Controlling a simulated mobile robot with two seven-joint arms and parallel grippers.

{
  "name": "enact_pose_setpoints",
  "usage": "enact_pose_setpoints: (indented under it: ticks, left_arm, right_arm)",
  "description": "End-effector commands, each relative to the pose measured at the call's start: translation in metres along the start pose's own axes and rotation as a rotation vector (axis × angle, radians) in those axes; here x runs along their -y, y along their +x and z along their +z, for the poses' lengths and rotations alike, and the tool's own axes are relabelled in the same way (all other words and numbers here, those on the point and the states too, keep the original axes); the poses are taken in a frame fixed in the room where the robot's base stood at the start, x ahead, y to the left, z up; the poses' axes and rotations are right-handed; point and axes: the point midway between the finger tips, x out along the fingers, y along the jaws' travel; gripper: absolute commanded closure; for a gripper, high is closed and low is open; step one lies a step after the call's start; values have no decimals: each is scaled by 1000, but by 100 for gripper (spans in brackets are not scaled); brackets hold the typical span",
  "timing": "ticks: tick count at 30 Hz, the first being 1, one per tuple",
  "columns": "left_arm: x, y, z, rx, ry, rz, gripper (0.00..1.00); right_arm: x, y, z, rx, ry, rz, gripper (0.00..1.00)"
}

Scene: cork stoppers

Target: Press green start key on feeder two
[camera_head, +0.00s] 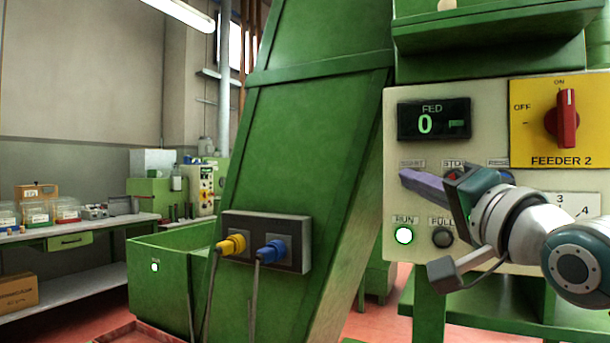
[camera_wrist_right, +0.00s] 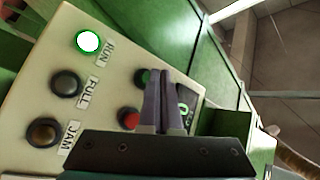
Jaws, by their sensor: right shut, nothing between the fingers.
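The feeder 2 panel (camera_head: 410,268) is a cream control box at the right in the head view, marked FEEDER 2. My right gripper (camera_head: 404,174) is shut and empty, its purple-grey fingers in front of the panel just below the start label (camera_head: 411,163). The green start key is hidden behind the fingers in the head view. In the right wrist view the green start key (camera_wrist_right: 140,77) shows partly, right beside the shut fingertips (camera_wrist_right: 160,74). I cannot tell whether they touch it. The red stop key (camera_wrist_right: 127,118) is next to it. My left gripper is not in view.
The RUN lamp (camera_head: 403,236) is lit, and the FULL lamp (camera_head: 442,237) is dark. The display (camera_head: 434,120) reads FED 0. A red rotary switch (camera_head: 565,118) sits on a yellow plate. A green chute (camera_head: 310,120) stands left of the panel.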

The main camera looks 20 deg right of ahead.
Motion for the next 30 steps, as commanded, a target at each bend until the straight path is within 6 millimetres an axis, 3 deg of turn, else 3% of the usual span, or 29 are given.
enact_pose_setpoints:
  ticks: [14, 30]
  left_arm:
    - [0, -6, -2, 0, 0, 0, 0]
    - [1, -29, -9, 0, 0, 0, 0]
  right_arm:
    - [5, -6, 4, 0, 0, 0, 100]
    - [29, -38, 27, -1, 1, 0, 100]
